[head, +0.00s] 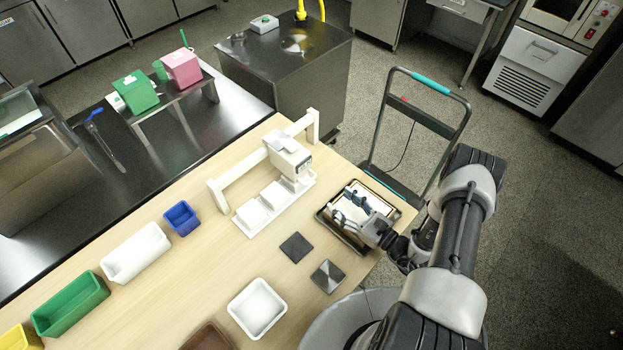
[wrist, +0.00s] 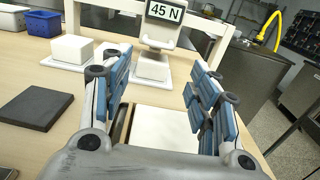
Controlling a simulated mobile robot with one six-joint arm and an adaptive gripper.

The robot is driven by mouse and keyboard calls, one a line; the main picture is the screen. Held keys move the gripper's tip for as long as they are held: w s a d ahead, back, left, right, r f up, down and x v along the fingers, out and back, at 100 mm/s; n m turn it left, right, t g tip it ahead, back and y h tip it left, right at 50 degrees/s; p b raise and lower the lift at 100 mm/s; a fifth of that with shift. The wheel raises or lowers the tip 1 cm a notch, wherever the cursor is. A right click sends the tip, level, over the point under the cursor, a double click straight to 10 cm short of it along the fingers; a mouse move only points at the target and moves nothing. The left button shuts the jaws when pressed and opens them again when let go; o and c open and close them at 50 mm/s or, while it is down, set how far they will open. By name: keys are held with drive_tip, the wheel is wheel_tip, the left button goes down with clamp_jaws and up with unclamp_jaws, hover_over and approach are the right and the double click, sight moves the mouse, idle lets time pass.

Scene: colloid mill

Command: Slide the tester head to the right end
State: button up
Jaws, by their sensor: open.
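The tester head (head: 285,153) is a white box on the white gantry (head: 238,180), right of the middle of its crossbar. In the wrist view the tester head (wrist: 160,24) shows a "45 N" display and is above the rightmost white block (wrist: 153,66) on the base plate. A stretch of bar shows to its right. My gripper (head: 358,203) is open, low over a dark tray (head: 329,223) with a white slab, right of and in front of the gantry. In the wrist view my gripper (wrist: 160,85) has its fingers apart, clear of the tester head.
Two more white blocks (head: 250,213) sit on the base plate. A dark square (head: 296,247), a metal plate (head: 327,276) and a white bin (head: 257,308) lie nearer me. Blue, white and green bins line the left. A cart (head: 432,120) stands beyond the table's right edge.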

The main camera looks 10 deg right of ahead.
sight(311, 179)
drive_tip(key=x, duration=1.3)
drive_tip(key=shift+b, duration=0.3)
drive_tip(key=shift+c, duration=0.4)
